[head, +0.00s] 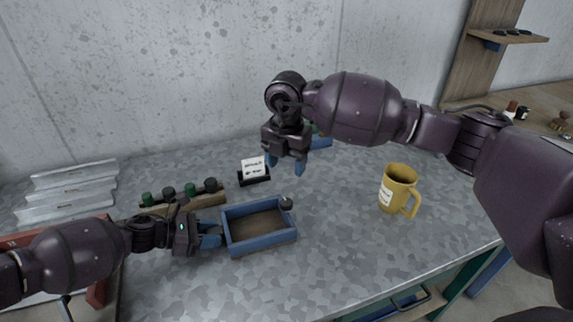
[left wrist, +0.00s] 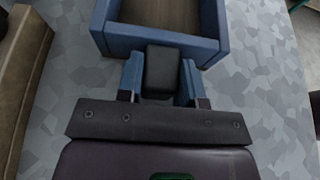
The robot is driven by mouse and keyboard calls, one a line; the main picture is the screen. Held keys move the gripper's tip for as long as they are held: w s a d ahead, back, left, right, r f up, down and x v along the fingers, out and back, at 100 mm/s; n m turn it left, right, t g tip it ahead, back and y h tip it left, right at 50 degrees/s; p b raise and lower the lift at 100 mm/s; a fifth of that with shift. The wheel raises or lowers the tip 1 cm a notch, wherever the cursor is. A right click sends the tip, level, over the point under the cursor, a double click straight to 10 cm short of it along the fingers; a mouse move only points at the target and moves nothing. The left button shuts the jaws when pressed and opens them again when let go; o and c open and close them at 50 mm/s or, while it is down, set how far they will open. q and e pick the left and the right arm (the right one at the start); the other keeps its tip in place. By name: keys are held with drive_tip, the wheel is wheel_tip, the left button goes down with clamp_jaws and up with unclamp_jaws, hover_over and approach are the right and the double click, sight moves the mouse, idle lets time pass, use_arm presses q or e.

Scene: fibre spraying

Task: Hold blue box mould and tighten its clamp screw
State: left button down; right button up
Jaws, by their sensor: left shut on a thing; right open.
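The blue box mould (head: 259,245) sits on the grey speckled worktop, open side up, with a brown inside. My left gripper (head: 211,235) is shut on a dark block at the mould's left side. In the left wrist view, the blue fingers (left wrist: 161,80) lie on both sides of this block, against the mould wall (left wrist: 180,42). A dark round knob, which looks like the clamp screw (head: 287,203), is at the mould's far right corner. My right gripper (head: 285,163) is open and empty, pointing down above and behind that knob, apart from it.
A yellow mug (head: 398,188) stands to the right. A small white card on a black stand (head: 254,171) is behind the mould. The worktop in front of the mug is clear.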

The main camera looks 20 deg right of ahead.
idle(0.3)
use_arm(q)
drive_tip(key=c, duration=0.7)
unclamp_jaws()
drive_tip(key=shift+a, duration=0.1)
drive_tip(key=v, duration=1.2)
drive_tip(key=shift+r, duration=0.1)
drive_tip(key=shift+r+p, duration=1.85)
drive_tip(key=shift+r, duration=1.5)
